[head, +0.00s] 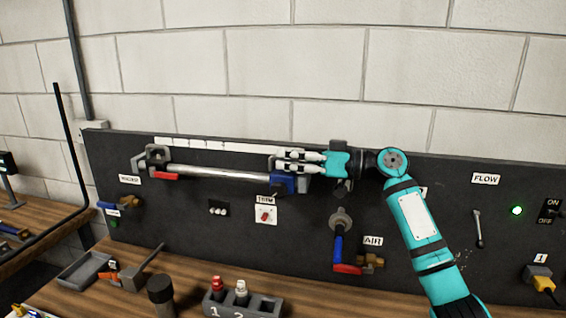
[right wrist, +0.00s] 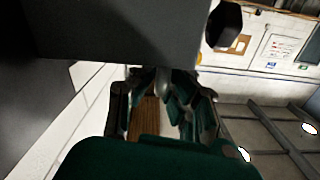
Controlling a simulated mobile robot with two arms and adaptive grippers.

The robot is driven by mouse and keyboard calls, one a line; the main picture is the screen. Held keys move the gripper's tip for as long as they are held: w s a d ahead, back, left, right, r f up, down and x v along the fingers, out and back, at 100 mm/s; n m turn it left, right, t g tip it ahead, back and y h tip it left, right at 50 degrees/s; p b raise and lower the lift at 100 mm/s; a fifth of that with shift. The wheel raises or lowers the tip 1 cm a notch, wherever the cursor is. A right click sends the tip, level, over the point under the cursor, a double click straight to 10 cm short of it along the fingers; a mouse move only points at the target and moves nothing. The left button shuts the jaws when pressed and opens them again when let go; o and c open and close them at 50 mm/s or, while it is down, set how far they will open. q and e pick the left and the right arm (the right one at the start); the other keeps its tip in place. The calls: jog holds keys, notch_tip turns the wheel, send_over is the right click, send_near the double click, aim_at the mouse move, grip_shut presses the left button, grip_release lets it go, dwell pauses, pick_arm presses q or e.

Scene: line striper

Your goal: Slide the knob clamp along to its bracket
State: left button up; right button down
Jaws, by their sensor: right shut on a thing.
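The knob clamp (head: 284,184) is a blue and grey piece at the right end of a silver bar (head: 220,174) on the dark panel. A grey bracket (head: 157,154) with a red part below it stands at the bar's left end, apart from the clamp. My right gripper (head: 285,161) reaches in from the right and is shut on the upper part of the clamp; its fingers hide the grip itself. In the right wrist view, a large grey block and a black knob (right wrist: 224,25) show close to the fingers (right wrist: 160,105). My left gripper is not in view.
A white strip (head: 225,147) runs along the panel above the bar. The panel between clamp and bracket looks clear along the bar.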

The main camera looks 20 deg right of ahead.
jog(key=c, duration=1.6)
grip_release()
jog(key=shift+s+d+f, duration=0.1)
jog(key=shift+f, duration=0.1)
jog(key=shift+o, duration=1.1)
jog(key=shift+s+d+r, duration=0.1)
jog(key=shift+s+d, duration=0.05)
jog(key=v, duration=1.2)
jog(key=shift+r, duration=0.15)
